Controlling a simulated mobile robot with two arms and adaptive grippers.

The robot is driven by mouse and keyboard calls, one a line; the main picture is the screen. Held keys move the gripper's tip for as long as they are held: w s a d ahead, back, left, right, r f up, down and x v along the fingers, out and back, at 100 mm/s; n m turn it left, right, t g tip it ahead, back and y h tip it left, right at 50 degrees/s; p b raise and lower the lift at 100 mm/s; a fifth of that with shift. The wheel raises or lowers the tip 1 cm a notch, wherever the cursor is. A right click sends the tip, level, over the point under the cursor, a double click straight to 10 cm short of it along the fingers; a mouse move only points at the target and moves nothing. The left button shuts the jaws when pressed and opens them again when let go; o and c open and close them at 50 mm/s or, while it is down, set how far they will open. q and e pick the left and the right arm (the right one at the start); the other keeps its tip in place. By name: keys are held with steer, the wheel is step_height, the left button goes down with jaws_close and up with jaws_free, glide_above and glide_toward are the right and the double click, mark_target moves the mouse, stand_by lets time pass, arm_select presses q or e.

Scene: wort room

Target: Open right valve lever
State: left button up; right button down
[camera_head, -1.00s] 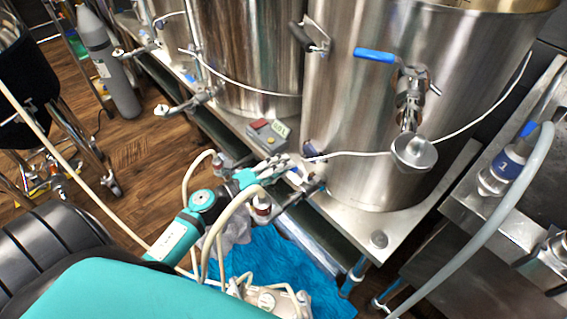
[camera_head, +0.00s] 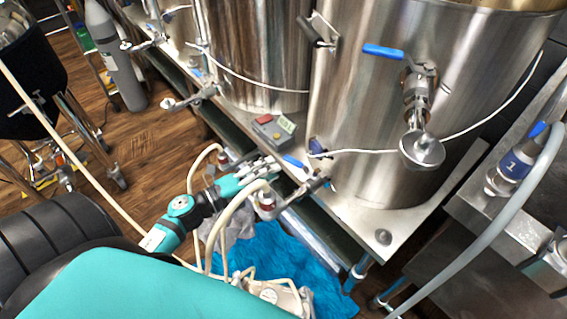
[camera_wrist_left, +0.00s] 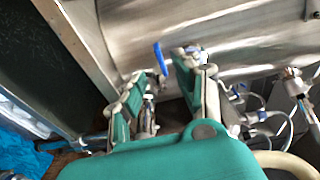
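My left gripper (camera_head: 270,167) is low beside the valve fittings in front of the large steel kettle (camera_head: 345,100). In the left wrist view, my left gripper (camera_wrist_left: 163,72) has its two teal fingers apart, with a gap between them. A blue lever (camera_wrist_left: 160,56) shows there just beyond the fingertips, apparently unheld. In the head view, a blue lever (camera_head: 293,161) lies just right of the fingertips; I cannot tell whether they touch. The valve body is partly hidden by the gripper. My right gripper is not in view.
A higher blue-handled valve (camera_head: 383,51) is on the kettle front. A grey control box with a red button (camera_head: 268,129) sits on the steel stand. A blue cloth (camera_head: 270,262) lies below my arm. A pump labelled 1 (camera_head: 513,163) and a grey hose are at right.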

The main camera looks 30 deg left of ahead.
arm_select(q)
steer(key=v, duration=0.6)
